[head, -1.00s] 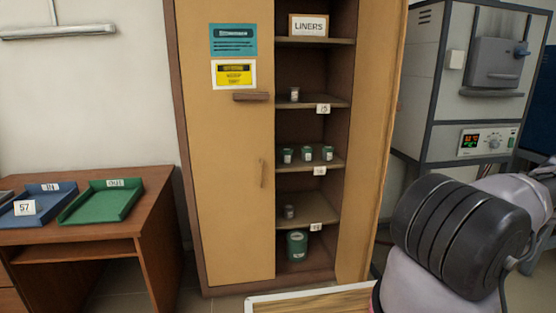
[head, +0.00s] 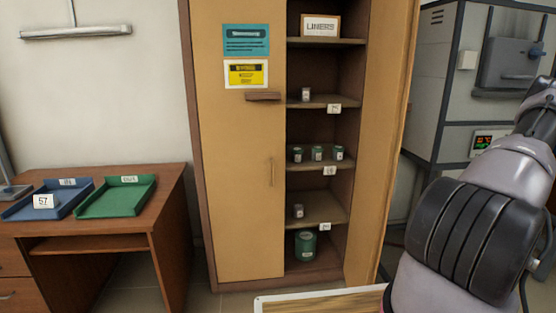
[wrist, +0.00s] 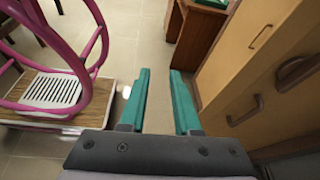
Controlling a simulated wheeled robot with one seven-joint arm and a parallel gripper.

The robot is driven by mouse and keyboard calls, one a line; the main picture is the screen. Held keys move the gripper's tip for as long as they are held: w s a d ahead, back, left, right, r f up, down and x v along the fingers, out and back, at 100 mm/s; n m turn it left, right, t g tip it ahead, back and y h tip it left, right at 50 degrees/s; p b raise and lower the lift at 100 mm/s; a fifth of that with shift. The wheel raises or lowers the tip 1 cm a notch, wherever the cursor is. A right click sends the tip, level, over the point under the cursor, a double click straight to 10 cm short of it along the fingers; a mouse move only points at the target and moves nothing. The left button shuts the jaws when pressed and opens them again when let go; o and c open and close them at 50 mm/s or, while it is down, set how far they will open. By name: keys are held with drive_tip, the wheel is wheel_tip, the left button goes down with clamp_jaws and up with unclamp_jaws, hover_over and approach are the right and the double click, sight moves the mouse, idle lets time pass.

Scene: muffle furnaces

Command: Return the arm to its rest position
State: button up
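My gripper (wrist: 160,102) shows in the wrist view with its two teal fingers apart and nothing between them. It points down over the tiled floor (wrist: 150,50), beside the cabinet. In the head view my arm shows at the right edge, and the gripper itself is out of that picture.
A tall tan cabinet (head: 238,180) stands ahead with its right door open and small containers on its shelves. A wooden desk (head: 85,240) at left bears a blue tray (head: 72,205) and a green tray (head: 118,197). A grey furnace (head: 515,62) stands at right.

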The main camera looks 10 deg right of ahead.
drive_tip(key=w+a+r+n+g+h, duration=0.2)
drive_tip(key=a+r+n+h, duration=0.6)
drive_tip(key=a+r, duration=1.5)
drive_tip(key=s+a+r+n+t+h, duration=0.2)
drive_tip(key=s+a+r+t, duration=0.2)
drive_tip(key=s+a, duration=0.3)
drive_tip(key=s+a+r+n+t+h, duration=0.2)
drive_tip(key=s+a+r, duration=0.5)
drive_tip(key=s, duration=0.4)
drive_tip(key=shift+s+a+r+n+t, duration=0.15)
drive_tip(key=shift+s+a+n+t, duration=0.1)
drive_tip(key=shift+a+n+t, duration=0.65)
drive_tip(key=shift+d, duration=0.15)
